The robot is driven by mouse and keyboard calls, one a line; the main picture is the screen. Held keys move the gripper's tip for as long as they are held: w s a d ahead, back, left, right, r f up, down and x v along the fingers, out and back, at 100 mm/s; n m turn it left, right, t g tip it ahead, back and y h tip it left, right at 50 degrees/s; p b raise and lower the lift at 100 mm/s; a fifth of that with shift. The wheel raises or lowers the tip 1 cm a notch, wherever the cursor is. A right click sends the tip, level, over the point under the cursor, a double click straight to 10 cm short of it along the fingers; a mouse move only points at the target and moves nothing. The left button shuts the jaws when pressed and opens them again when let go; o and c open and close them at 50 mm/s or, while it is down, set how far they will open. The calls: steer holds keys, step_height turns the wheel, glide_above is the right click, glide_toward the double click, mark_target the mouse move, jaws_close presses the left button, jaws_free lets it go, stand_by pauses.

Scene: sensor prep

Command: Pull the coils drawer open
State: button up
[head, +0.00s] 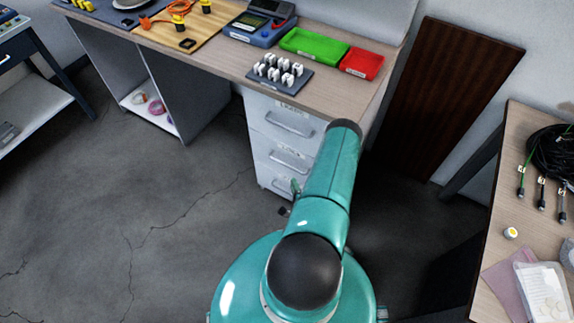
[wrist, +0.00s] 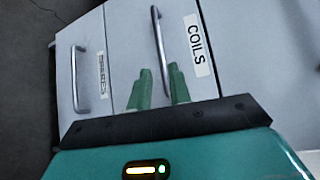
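The coils drawer (wrist: 125,35) shows in the wrist view as a pale grey front with a white COILS label (wrist: 195,45) and a metal bar handle (wrist: 158,40). It looks closed, its front about level with its neighbour. My gripper (wrist: 162,88) is open, its two green fingers apart at the handle's near end. The handle's end appears between the fingers, but I cannot tell whether they touch it. In the head view the drawer cabinet (head: 268,150) stands under the bench, its right part hidden by my arm; the gripper is mostly hidden there too.
The spares drawer (wrist: 90,45) adjoins on the left in the wrist view. The bench (head: 215,58) above holds a green tray (head: 314,43), a red tray (head: 361,63) and a dark rack (head: 280,79). Open floor (head: 150,210) lies left of the cabinet. Another table (head: 500,255) stands right.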

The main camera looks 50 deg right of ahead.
mark_target(287, 166)
steer(key=x, duration=1.1)
jaws_close()
